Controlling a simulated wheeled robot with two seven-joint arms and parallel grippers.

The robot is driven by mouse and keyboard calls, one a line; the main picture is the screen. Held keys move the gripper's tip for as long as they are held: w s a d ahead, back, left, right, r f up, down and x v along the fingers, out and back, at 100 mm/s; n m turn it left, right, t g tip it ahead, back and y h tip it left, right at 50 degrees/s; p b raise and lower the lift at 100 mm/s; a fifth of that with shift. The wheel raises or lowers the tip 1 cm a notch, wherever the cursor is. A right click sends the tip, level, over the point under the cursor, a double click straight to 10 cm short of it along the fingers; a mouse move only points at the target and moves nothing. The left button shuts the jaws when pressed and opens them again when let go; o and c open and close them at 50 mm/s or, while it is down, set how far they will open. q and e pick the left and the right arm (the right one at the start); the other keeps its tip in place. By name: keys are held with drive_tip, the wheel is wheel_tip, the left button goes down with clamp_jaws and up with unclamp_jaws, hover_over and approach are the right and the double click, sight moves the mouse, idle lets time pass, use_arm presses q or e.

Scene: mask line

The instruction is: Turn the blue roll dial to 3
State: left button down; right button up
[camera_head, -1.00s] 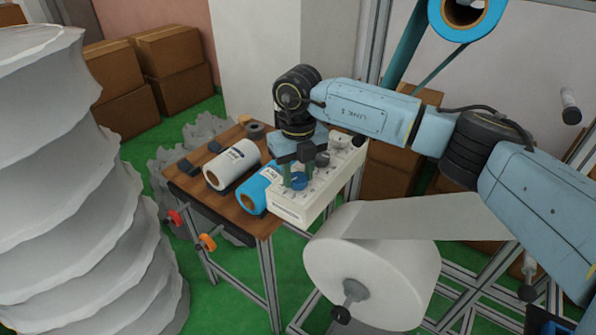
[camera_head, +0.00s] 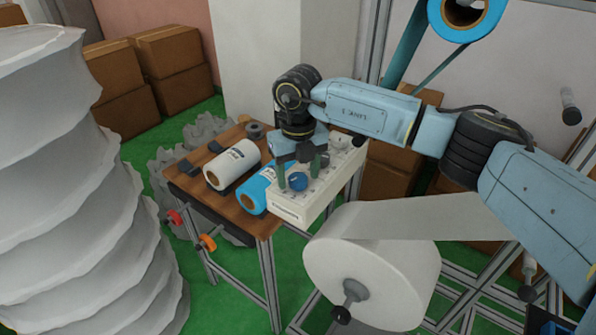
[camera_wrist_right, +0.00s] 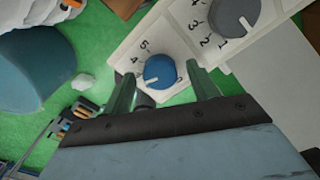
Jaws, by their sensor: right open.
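The blue dial (camera_head: 298,181) sits at the near end of a white control panel (camera_head: 290,208) on the table. In the right wrist view the dial (camera_wrist_right: 159,71) shows a white pointer mark toward the lower left, past the printed 4. The numeral nearest the mark is hidden by a finger. My right gripper (camera_head: 298,171) is open, pointing down at the dial, with one green finger on each side. In the right wrist view a gap shows between the dial and the right finger. My left gripper is out of view.
Grey dials (camera_wrist_right: 234,14) stand farther along the panel. A blue roll (camera_head: 255,187) and a white roll (camera_head: 231,164) lie on the wooden table (camera_head: 190,186) left of the panel. A large white roll (camera_head: 372,262) hangs in front, below my right arm.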

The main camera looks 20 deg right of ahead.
sight(298, 177)
wheel_tip(298, 177, up, 13)
drive_tip(key=shift+r, duration=0.2)
idle(0.3)
